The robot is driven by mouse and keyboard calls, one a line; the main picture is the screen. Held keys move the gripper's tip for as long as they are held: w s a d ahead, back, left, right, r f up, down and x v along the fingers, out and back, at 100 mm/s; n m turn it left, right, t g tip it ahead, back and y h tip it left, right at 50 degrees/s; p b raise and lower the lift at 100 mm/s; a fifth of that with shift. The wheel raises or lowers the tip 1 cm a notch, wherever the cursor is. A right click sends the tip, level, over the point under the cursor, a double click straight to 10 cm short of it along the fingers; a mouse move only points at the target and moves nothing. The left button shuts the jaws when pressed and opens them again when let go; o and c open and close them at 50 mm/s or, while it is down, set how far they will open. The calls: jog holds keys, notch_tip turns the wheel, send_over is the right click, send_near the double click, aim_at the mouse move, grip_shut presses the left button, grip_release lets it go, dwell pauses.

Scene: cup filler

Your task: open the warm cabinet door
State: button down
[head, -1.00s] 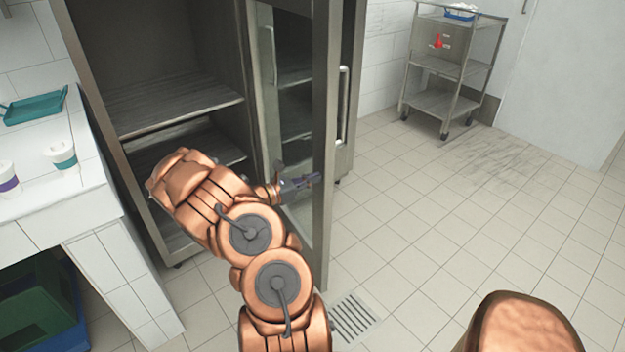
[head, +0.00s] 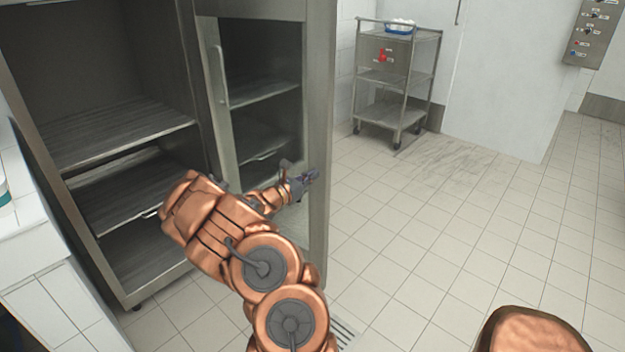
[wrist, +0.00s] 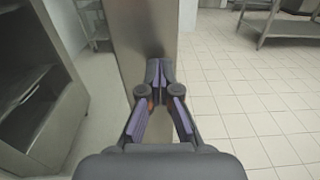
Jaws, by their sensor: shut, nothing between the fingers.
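The warm cabinet (head: 115,110) is a tall steel unit at the left of the head view, with its shelved inside exposed. Its glazed door (head: 318,70) stands swung open to the right of that opening, and shelves show through the glass. A vertical bar handle (head: 218,75) shows near the left side of the glass; I cannot tell which door it belongs to. My gripper (head: 312,175) is shut and empty, level with the door's free edge. In the wrist view its fingertips (wrist: 160,72) are in front of the steel door frame (wrist: 145,35); contact is unclear.
A wheeled steel trolley (head: 395,80) stands at the back. The tiled floor (head: 450,230) to the right is open. A white tiled counter (head: 35,235) is at the left. A control panel (head: 590,32) is on the far right wall.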

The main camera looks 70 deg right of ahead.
jog(key=s+v, duration=0.2)
jog(key=v, duration=1.1)
jog(key=shift+a, duration=0.8)
jog(key=shift+w, duration=0.1)
